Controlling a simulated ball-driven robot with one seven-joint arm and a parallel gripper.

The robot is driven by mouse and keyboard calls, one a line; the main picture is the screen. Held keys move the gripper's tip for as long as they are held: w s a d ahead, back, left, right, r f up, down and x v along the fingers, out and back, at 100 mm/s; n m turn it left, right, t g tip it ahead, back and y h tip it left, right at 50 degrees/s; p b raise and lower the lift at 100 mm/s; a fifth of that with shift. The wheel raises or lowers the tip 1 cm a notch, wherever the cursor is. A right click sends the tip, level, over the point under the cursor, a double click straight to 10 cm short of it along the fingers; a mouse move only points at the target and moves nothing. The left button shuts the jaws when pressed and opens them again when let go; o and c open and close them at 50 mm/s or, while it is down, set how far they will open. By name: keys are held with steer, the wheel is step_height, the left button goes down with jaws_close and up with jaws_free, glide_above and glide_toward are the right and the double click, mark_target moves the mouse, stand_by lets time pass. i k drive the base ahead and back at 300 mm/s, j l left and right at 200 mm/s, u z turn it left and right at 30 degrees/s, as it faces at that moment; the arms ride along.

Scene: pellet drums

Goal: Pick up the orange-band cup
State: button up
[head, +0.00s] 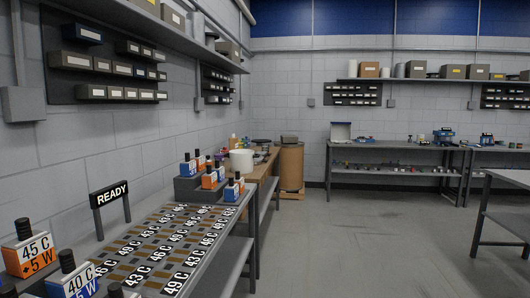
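I cannot make out a cup with an orange band in the head view. Orange shows on a black-capped block labelled 45 C (30,254) at the near left end of the bench, and on a small orange block (209,181) among blue and white ones on a grey step. A plain white cylinder (241,161) stands on a wooden bench beyond; no orange band shows on it. Small coloured items (200,162) near it are too small to tell. My gripper is not in view.
A brown drum (291,167) stands in the back corner. A workbench (395,146) lines the far wall, and another table (512,178) stands right. The middle floor is clear.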

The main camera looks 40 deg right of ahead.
mark_target(265, 146)
steer(key=i+l+z, duration=0.6)
steer(key=i, duration=0.3)
steer(key=i+l+z, duration=0.15)
steer(key=i+z, duration=0.15)
steer(key=i, duration=0.2)
steer(key=i+z, duration=0.3)
steer(key=i, duration=2.15)
steer(key=i+l+u, duration=0.2)
steer(key=i, duration=0.3)
steer(key=i+u, duration=0.25)
steer(key=i, duration=0.3)
steer(key=i+l+u, duration=0.2)
steer(key=i, duration=0.3)
steer(key=i+l, duration=0.45)
steer(key=l+u, duration=0.05)
steer(key=l, duration=0.05)
